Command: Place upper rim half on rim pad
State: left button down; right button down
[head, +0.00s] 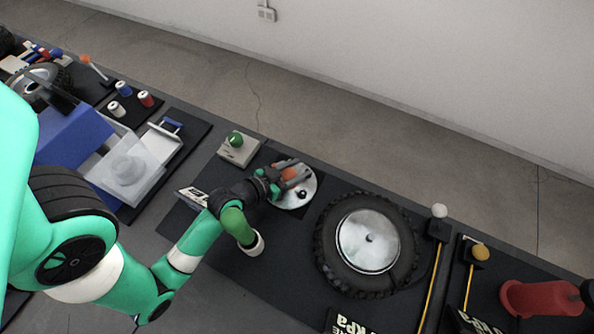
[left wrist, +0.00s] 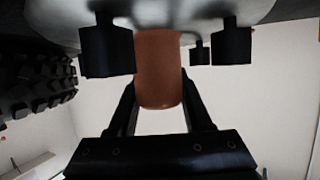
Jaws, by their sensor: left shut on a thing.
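The upper rim half (head: 306,198), a silver disc with dark knobs and an orange grip post (head: 289,173), is over a dark square pad (head: 268,158) at the middle of the bench. I cannot tell whether it touches the pad. My left gripper (head: 291,180) is shut on the post. In the left wrist view, the orange post (left wrist: 158,75) sits between the fingers, against the disc (left wrist: 190,10) with its black knobs (left wrist: 107,48). The arm hides part of the pad. My right gripper does not show.
A black tyre (head: 333,270) with a silver rim disc (head: 368,240) lies to the right. A grey box with a green button (head: 236,140) stands behind left. A bare floor lies behind the bench.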

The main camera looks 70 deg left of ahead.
pick_arm(q)
jog(key=shift+w+r, duration=0.1)
jog(key=shift+r, duration=0.05)
jog(key=shift+c, duration=1.6)
grip_release()
jog(key=shift+s+r, duration=0.1)
jog(key=shift+s, duration=0.15)
jog(key=v, duration=0.5)
jog(key=p+v, duration=0.1)
jog(key=v, duration=0.4)
jog(key=shift+s, duration=0.25)
jog(key=shift+s+d+r, duration=0.25)
jog(key=shift+s+d, duration=0.1)
jog(key=shift+s, duration=0.05)
